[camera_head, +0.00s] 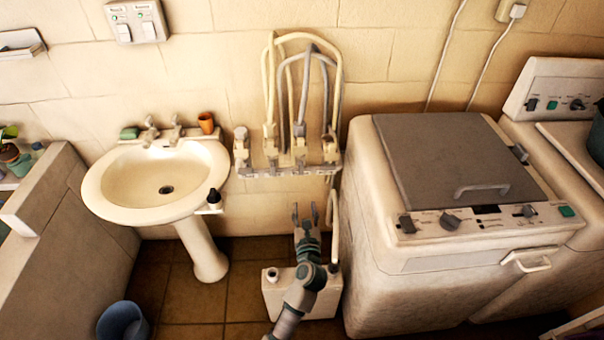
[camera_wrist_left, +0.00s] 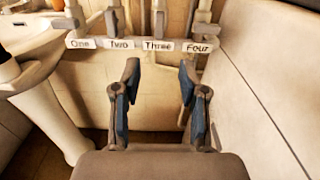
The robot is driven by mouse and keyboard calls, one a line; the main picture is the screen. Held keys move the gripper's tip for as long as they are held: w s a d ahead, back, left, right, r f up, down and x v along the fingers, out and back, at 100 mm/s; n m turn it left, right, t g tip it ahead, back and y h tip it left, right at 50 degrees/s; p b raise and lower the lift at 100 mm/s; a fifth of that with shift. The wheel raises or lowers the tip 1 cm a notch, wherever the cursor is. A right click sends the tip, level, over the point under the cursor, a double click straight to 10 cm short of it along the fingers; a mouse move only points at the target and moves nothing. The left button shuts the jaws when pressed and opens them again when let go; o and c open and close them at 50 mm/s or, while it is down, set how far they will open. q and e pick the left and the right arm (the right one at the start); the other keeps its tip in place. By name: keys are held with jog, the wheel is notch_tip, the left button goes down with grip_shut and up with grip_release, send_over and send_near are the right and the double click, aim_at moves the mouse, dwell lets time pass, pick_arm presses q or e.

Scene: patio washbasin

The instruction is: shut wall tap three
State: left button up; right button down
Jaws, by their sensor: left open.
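A row of wall taps with hoses is fixed above the floor between the basin and the washing machine. In the left wrist view the labels read One, Two, Three and Four. Tap three (camera_head: 299,147) is third from the left; its lower part also shows in the left wrist view (camera_wrist_left: 158,20), above the label Three (camera_wrist_left: 157,45). The top of that tap is cut off there, so its handle position cannot be told. My left gripper (camera_head: 305,213) is open and empty, below the tap row and apart from it; its fingers (camera_wrist_left: 159,70) point up towards the labels.
The washbasin (camera_head: 115,187) stands left of the taps, with an orange cup (camera_head: 206,122) on its rim. The washing machine (camera_head: 375,260) stands close on the right. A white container (camera_head: 272,300) is on the floor beside my arm. A blue bucket (camera_head: 122,322) is at lower left.

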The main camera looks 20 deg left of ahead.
pick_arm(q)
send_near(301, 170)
jog(key=w, duration=0.2)
jog(key=x, duration=0.2)
jog(key=b+x, duration=0.1)
jog(key=x, duration=0.1)
jog(key=b+x, duration=0.1)
jog(key=x, duration=0.1)
jog(key=shift+w+a, duration=0.2)
jog(key=shift+a, duration=0.2)
jog(key=shift+w+a, duration=0.25)
jog(key=shift+w, duration=0.35)
pick_arm(e)
notch_tip(301, 170, up, 6)
jog(key=w, duration=0.1)
jog(key=shift+w, duration=0.15)
pick_arm(q)
grip_shut()
